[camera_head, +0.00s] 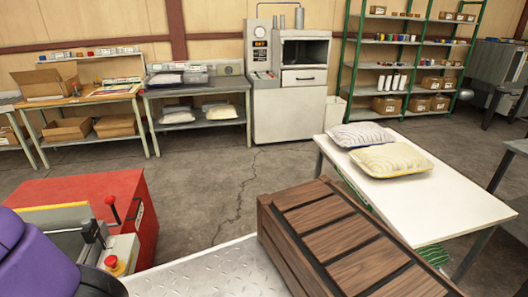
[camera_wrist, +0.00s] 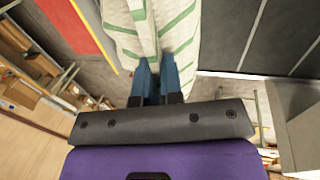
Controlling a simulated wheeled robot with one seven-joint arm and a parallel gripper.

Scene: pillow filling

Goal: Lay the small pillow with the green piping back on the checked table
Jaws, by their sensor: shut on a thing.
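My gripper (camera_wrist: 148,72) has its blue fingers closed on a white pillow with green stripes (camera_wrist: 182,28) in the wrist view. The cloth hangs beyond the fingertips and fills the top middle; its far end is cut off, and I cannot make out its piping. My gripper is outside the head view. No checked table top can be made out in either view. A white table (camera_head: 455,200) stands at the right of the head view with a grey-striped pillow (camera_head: 360,134) and a yellow-striped pillow (camera_head: 391,160) on its far part.
A brown slatted wooden crate (camera_head: 340,235) stands before the white table. A green-and-white striped thing (camera_head: 432,254) shows partly behind it. A red machine (camera_head: 120,205) with a lever stands at left. Shelves, benches and a grey machine line the back wall. The white table's near part is bare.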

